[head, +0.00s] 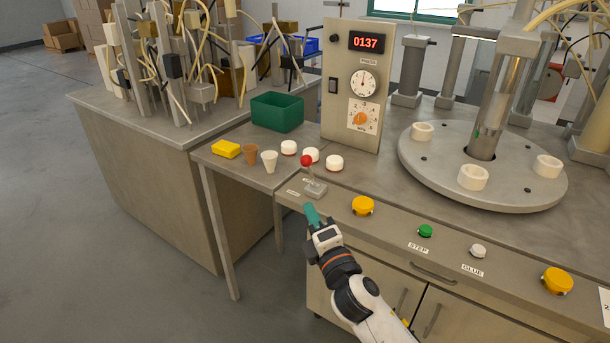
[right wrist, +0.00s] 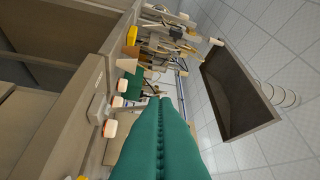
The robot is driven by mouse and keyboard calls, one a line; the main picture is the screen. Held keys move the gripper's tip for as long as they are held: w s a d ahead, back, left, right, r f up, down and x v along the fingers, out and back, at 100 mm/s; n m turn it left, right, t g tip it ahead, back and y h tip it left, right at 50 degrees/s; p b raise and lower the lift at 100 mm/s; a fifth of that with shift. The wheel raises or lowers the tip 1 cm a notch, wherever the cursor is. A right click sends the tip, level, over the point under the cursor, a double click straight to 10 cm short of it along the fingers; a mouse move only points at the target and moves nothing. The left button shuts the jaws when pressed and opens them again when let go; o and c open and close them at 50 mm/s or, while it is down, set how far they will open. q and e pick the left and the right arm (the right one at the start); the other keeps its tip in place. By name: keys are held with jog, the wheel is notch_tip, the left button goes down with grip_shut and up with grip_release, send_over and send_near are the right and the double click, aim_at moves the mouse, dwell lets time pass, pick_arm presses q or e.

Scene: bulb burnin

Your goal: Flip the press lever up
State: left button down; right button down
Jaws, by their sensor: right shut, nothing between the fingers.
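The press lever (head: 307,162) has a red ball knob on a short thin stalk. It rises from a small grey base plate (head: 316,190) on the front ledge of the bench, and leans slightly left in the head view. My right gripper (head: 311,212) has teal fingers, which are shut with nothing between them. Its fingertips are just in front of and below the lever base, apart from the knob. The shut fingers fill the lower middle of the right wrist view (right wrist: 160,135). My left gripper is not in view.
A yellow button (head: 363,206) sits right of the lever, with a green button (head: 425,231) further right. White round caps (head: 334,163), cups (head: 269,161) and a green bin (head: 277,112) stand behind. The press panel (head: 349,85) reads 0137. A turntable (head: 480,165) is at right.

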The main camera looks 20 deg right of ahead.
jog(key=w+d+r+p, duration=0.1)
jog(key=w+d+r, duration=0.1)
jog(key=w, duration=0.8)
jog(key=shift+w+r, duration=0.2)
jog(key=shift+w, duration=0.1)
jog(key=shift+d, duration=0.1)
jog(key=w+d+r+m+g+p, duration=0.3)
jog(key=w+d+m+p, duration=0.3)
jog(key=p, duration=1.1)
jog(key=shift+w+d+r+g+p, duration=0.25)
jog(key=shift+d+g+p, duration=0.25)
jog(key=shift+d, duration=0.65)
jog(key=shift+r, duration=0.1)
